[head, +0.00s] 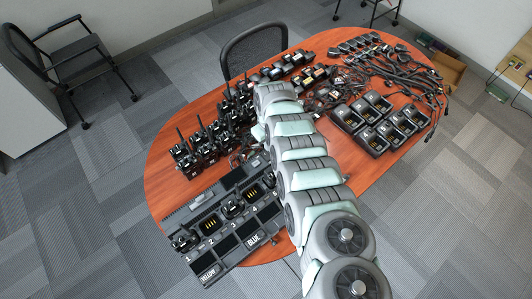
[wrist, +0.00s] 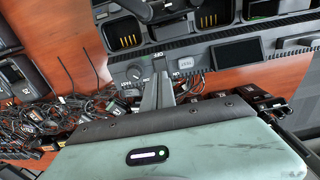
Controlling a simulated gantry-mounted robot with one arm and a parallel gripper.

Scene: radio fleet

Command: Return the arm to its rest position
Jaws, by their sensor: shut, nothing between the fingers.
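My arm (head: 315,175) reaches from the lower right over the middle of the red-brown oval table (head: 165,140). In the wrist view my gripper (wrist: 158,82) is shut, with its narrow fingers together and nothing between them. The fingers overlap the edge of the dark multi-bay charger (wrist: 205,48) in that picture; I cannot tell whether they touch it. In the head view the gripper is hidden behind the arm. The charger (head: 228,243), with numbered bays and YELLOW and BLUE labels, lies at the table's front left, with radios in some bays.
Several upright radios (head: 205,140) stand at the table's left. Single chargers (head: 375,120) and tangled cabled microphones (head: 390,70) cover the right side. A mesh chair (head: 255,48) is at the back edge. Another chair (head: 65,60) stands far left on open carpet.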

